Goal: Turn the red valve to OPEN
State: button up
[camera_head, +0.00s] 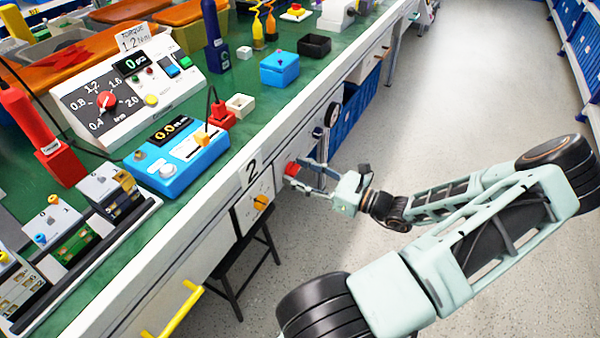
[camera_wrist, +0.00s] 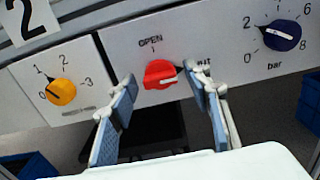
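The red valve (camera_wrist: 159,74) is a round knob on a white front panel, under the printed word OPEN. In the head view the red valve (camera_head: 291,169) shows on the bench front, right of the "2" sign. My gripper (camera_wrist: 164,84) is open, with one blue-padded finger on each side of the knob. Gaps show between the fingers and the knob, so it is not gripped. In the head view my gripper (camera_head: 306,174) reaches the panel from the right.
A yellow knob (camera_wrist: 61,92) with a scale sits left of the valve, and a dark blue knob (camera_wrist: 282,35) marked bar sits to the right. A black stool (camera_head: 240,262) stands under the bench. The green benchtop (camera_head: 240,100) holds several devices. The aisle floor is clear.

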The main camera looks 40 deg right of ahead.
jog(key=c, duration=1)
jog(key=shift+n, duration=0.3)
jog(key=n+p, duration=0.2)
jog(key=n, duration=0.1)
jog(key=shift+r+n, duration=0.1)
jog(key=shift+n, duration=0.2)
jog(key=n+p, duration=0.2)
jog(key=n, duration=0.2)
jog(key=shift+n, duration=0.3)
jog(key=n, duration=0.4)
jog(key=shift+p, duration=0.4)
jog(key=n, duration=0.5)
